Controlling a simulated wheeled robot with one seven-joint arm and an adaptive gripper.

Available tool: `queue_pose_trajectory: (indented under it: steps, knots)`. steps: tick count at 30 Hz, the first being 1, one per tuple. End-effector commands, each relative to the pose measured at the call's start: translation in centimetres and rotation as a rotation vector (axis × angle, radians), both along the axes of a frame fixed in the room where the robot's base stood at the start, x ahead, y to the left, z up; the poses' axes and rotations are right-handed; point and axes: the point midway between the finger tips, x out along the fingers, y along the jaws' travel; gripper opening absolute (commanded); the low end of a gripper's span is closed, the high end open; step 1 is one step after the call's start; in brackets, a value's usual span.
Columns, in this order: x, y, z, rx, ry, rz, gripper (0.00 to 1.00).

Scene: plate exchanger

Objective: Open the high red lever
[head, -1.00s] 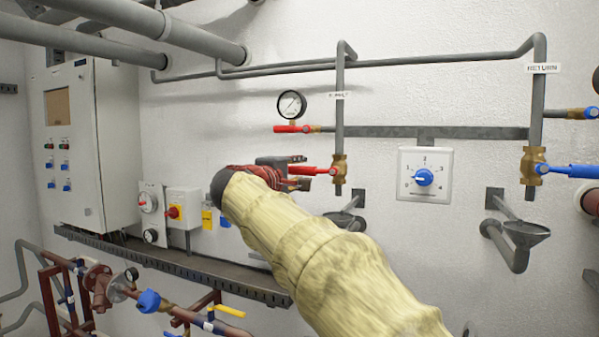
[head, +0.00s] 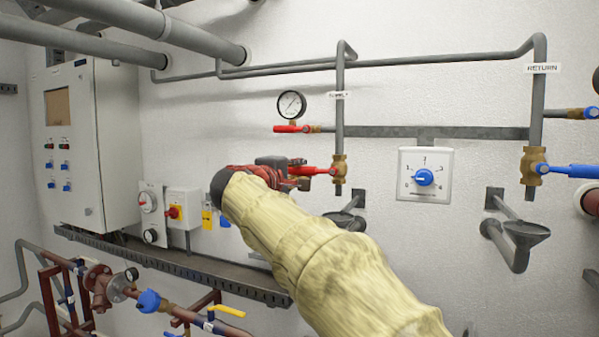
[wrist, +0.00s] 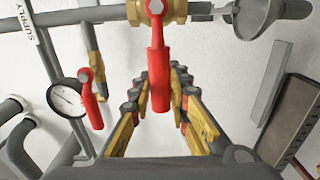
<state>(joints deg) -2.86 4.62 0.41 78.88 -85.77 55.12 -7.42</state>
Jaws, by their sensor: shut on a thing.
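A red lever (head: 312,170) on the brass valve (head: 339,170) of the supply pipe points left, about level, in the head view. In the wrist view this lever (wrist: 158,78) lies between the fingers, its free end towards my palm. My gripper (head: 299,173) is shut on it, with the fingers (wrist: 163,90) at its two sides. Exact contact is hard to see. A second, smaller red lever (head: 290,128) sits higher, below the round gauge (head: 291,104). It also shows in the wrist view (wrist: 92,105), apart from my gripper.
A dial plate (head: 424,175) is on the wall right of the valve. A blue lever (head: 570,171) sits on the return valve at far right. A drain funnel (head: 345,218) is below the supply valve. A grey cabinet (head: 85,145) and cable tray (head: 170,262) are left.

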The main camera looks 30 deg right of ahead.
Motion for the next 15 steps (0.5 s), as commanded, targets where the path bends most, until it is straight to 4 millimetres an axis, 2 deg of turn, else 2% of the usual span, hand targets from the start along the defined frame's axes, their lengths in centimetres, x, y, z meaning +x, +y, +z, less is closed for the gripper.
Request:
queue_pose_trajectory:
  steps: [8, 15]
  knots:
    - [0.0, 0.0, -0.5, -0.022, 0.032, 0.000, 0.00]
    - [-0.1, -0.1, -1.7, -0.107, 0.142, 0.000, 0.00]
